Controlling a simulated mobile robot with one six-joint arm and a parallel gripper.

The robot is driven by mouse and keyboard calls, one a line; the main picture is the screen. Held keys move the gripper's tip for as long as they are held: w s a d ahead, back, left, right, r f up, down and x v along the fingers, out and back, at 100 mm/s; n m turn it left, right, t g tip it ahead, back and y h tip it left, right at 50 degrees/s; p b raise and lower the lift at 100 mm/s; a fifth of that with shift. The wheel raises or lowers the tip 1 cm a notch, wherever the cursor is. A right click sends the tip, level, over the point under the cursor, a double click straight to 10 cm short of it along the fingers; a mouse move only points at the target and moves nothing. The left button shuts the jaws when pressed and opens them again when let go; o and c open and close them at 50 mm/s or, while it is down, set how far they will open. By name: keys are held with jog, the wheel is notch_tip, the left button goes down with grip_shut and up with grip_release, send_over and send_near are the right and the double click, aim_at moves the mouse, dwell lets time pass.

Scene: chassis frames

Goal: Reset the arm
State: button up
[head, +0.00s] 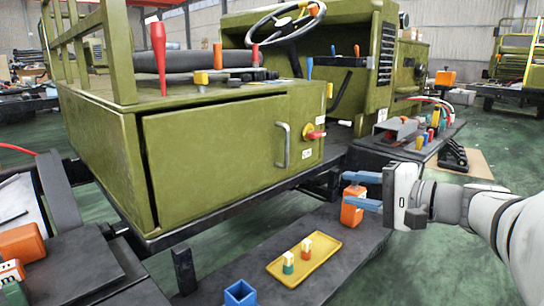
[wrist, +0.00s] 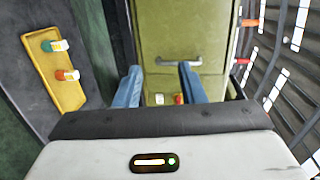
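My gripper (head: 349,190) is at the right in the head view, its two blue fingers pointing left. The fingers are apart. In the wrist view my gripper (wrist: 160,69) shows a clear gap, with the green cabinet (wrist: 178,25) and its handle (wrist: 180,62) seen beyond it. Nothing is held between the fingers. My arm reaches in from the right edge of the head view. An orange object (head: 351,214) appears by the fingers in the head view, partly covered by them; I cannot tell its distance from them.
A yellow tray (head: 322,268) with two small bottles lies on the low dark platform, with a blue open box (head: 240,293) nearby. The green cabinet (head: 215,150) stands behind. A dark shelf (head: 395,150) with several small items is beyond my gripper. Green floor is open at right.

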jog(key=s+a+r+n+g+h+p, duration=0.25)
jog(key=s+g+p, duration=0.2)
jog(key=p, duration=0.45)
jog(key=s+a+r+n+g+h+p, duration=0.1)
jog(key=s+a+r+g+h+p, duration=0.25)
jog(key=p, duration=0.55)
jog(key=s+d+r+n+h+p, duration=0.4)
jog(key=s+r+h+p, duration=0.2)
jog(key=p, duration=0.9)
jog(key=shift+s+d+r+n+p, duration=0.3)
jog(key=shift+s+r+n+p, duration=0.05)
jog(key=shift+s, duration=0.8)
